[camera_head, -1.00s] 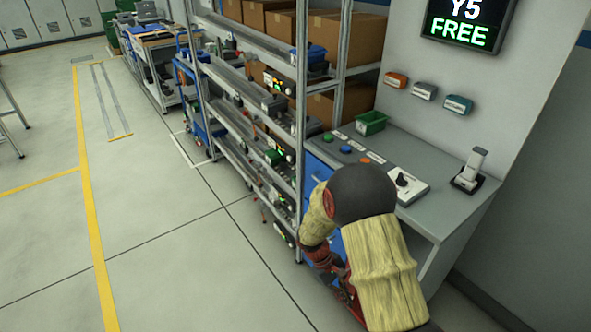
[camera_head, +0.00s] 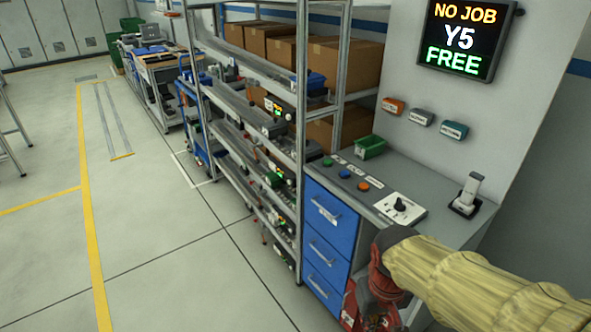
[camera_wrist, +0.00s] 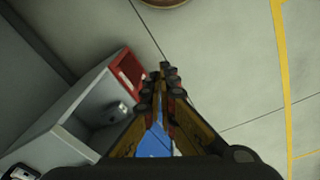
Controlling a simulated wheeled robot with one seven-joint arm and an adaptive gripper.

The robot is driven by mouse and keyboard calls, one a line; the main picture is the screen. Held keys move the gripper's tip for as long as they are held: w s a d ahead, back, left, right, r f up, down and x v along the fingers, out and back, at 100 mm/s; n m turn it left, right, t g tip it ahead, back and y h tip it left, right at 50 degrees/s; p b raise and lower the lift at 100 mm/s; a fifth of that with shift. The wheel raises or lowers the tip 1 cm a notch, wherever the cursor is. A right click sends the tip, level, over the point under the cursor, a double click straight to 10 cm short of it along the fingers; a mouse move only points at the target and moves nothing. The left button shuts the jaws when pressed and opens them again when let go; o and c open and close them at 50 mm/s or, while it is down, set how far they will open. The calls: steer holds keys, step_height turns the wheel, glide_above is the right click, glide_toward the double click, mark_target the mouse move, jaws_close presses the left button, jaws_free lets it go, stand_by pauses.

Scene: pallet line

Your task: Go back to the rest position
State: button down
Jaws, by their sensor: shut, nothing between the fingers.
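My gripper (camera_wrist: 164,78) shows in the wrist view with its two fingers together and nothing between them. It points down past the workstation's edge, above the floor. In the head view my arm, in a tan cover, reaches in from the lower right, in front of the workstation; my gripper is not clearly seen there.
A grey counter (camera_head: 440,235) with blue drawers (camera_head: 331,222) stands close to my arm. It bears coloured buttons, a dial box (camera_head: 400,208), a green bin (camera_head: 370,147) and a handheld device (camera_head: 467,193). A shelf rack (camera_head: 300,130) stands left. Floor (camera_head: 150,255) further left is clear.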

steer(key=s+d+r+t+p, duration=0.1)
steer(key=s+r+t, duration=0.1)
steer(key=r, duration=0.4)
steer(key=s+d+r+m+t, duration=0.1)
steer(key=s+r+t, duration=0.1)
steer(key=r, duration=0.5)
steer(key=shift+s+d+t+p, duration=0.4)
steer(key=shift+s, duration=0.15)
steer(key=c, duration=2.6)
jaws_free()
steer(key=shift+r, duration=0.1)
